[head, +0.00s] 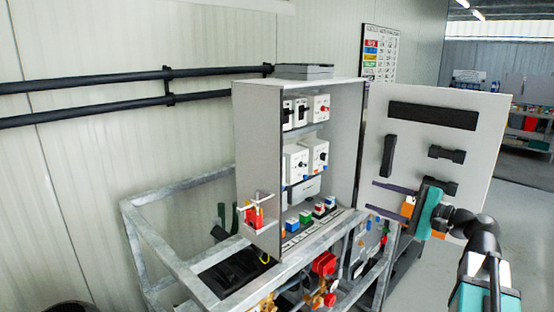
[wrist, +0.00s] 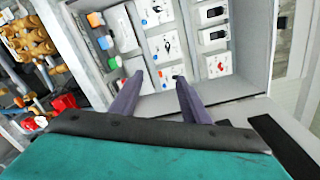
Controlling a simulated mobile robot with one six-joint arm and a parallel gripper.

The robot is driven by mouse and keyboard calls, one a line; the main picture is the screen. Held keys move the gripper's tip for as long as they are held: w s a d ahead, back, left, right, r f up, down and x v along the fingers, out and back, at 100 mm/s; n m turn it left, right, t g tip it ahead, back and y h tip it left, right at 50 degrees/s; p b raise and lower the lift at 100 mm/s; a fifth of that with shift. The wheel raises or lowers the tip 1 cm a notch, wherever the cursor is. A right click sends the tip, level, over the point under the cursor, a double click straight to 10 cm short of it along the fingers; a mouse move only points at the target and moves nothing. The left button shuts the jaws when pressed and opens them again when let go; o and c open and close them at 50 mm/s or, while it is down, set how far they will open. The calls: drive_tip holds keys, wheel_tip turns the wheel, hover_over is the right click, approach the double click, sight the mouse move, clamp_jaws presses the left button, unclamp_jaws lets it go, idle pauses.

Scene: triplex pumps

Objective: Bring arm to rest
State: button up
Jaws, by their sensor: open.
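My gripper (head: 383,200) is at the right in the head view, in front of the open cabinet door (head: 440,109). Its two dark purple fingers point left, toward the cabinet. They are apart with nothing between them. The wrist view shows the same gripper (wrist: 152,84) with its fingers spread and the cabinet interior beyond the tips. My arm comes in from the lower right corner of the head view.
The open cabinet (head: 342,130) holds white switch boxes (head: 296,162) and a row of small coloured blocks (head: 318,210). A grey metal frame (head: 160,239) stands around it. Red valve parts (head: 324,263) sit below. Black pipes (head: 100,83) run along the wall. Open floor lies at the right.

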drive_tip(key=w+a+f+n+g+h, duration=0.1)
drive_tip(key=a+f+g, duration=0.15)
drive_tip(key=f, duration=0.85)
drive_tip(key=a+f+g+h, duration=0.1)
drive_tip(key=a+f, duration=0.2)
drive_tip(key=f, duration=0.9)
drive_tip(key=s+a+f+n+g+h, duration=0.1)
drive_tip(key=s+a+f+n+g, duration=0.15)
drive_tip(key=f, duration=0.85)
drive_tip(key=s+a+f+n+g+h, duration=0.1)
drive_tip(key=s+a+f+g, duration=0.25)
drive_tip(key=f, duration=0.65)
drive_tip(key=s+f+n+g+h+b, duration=0.1)
drive_tip(key=s+f+n+g+h, duration=0.7)
drive_tip(key=s+f, duration=2.2)
drive_tip(key=s+n, duration=0.1)
drive_tip(key=s, duration=0.3)
drive_tip(key=shift+s+d+f+n+g, duration=0.15)
drive_tip(key=shift+s+d+n+g, duration=0.1)
drive_tip(key=shift+n+g, duration=0.1)
